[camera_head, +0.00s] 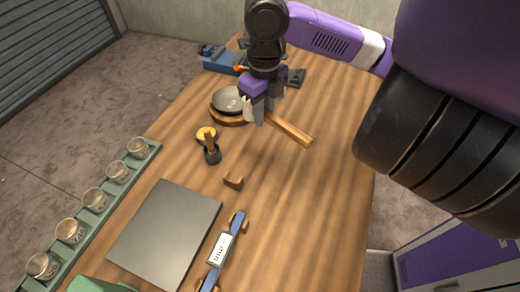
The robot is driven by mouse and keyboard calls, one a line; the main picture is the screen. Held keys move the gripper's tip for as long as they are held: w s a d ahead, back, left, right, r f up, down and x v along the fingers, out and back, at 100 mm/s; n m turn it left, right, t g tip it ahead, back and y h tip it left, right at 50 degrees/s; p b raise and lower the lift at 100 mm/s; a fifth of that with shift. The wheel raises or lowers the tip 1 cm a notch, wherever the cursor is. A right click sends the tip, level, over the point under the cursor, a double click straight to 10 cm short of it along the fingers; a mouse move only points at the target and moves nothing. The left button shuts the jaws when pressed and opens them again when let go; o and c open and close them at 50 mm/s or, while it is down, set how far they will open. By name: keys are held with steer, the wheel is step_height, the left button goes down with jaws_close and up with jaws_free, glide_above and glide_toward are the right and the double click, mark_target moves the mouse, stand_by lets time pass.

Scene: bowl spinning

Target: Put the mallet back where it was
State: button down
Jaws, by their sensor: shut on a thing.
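My gripper (258,112) is above the wooden table, beside the right side of a dark metal bowl (229,100) on a round wooden base. It is shut on the mallet (292,130), a wooden stick that extends down to the right. The mallet's other end is hidden behind the fingers. I cannot tell whether the gripper or mallet touches the bowl. A small wooden block (233,181), which looks like a rest, sits in the middle of the table.
A grey plate (168,232), a blue bar (225,250) and a green rack (113,203) of several jars are nearer. A blue device (221,60) is at the back. The table's right side is clear.

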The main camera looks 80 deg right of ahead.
step_height(320, 180, down, 14)
steer(key=shift+d+r+p, duration=0.1)
steer(key=shift+p, duration=0.45)
steer(key=shift+f, duration=0.2)
steer(key=c, duration=1.8)
jaws_free()
steer(key=o, duration=0.5)
